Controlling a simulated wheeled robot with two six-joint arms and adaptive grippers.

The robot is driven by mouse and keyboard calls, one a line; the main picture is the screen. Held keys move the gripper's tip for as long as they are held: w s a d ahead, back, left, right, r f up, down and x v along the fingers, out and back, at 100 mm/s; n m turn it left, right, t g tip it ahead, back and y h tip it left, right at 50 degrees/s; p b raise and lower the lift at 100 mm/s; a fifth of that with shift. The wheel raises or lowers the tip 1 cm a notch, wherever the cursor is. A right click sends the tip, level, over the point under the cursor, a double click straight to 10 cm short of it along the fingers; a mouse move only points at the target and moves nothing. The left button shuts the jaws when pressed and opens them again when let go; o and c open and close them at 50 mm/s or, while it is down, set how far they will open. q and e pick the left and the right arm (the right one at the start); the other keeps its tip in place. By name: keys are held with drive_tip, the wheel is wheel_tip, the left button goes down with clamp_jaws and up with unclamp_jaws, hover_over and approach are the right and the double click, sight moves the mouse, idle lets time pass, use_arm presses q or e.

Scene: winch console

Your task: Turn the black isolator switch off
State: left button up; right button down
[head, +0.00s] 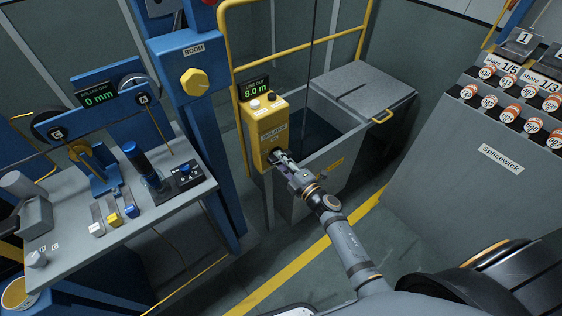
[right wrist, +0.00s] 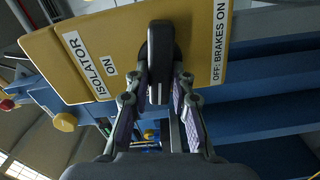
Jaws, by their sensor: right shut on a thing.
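The black isolator switch (right wrist: 160,45) is an elongated handle on the face of a yellow control box (head: 264,122). In the right wrist view its handle lies along the picture's vertical, between a label "ISOLATOR ON" on the left and a label "OFF: BRAKES ON" on the right. My right gripper (right wrist: 161,88) has its fingers on either side of the handle's near end and is shut on it. In the head view the right gripper (head: 279,157) reaches the lower part of the box and hides most of the switch. My left gripper is not in view.
A line-out display (head: 257,90) reading 8.0 m and small buttons top the yellow box. A grey open bin (head: 350,150) stands right beside it, with yellow rails behind. A grey console (head: 130,220) with levers is at left, a Splicewick cabinet (head: 490,150) at right.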

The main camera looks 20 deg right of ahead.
drive_tip(key=shift+f+n, duration=0.15)
drive_tip(key=shift+n, duration=0.95)
drive_tip(key=c, duration=1.2)
unclamp_jaws()
drive_tip(key=shift+o, duration=0.2)
drive_tip(key=v, duration=1.2)
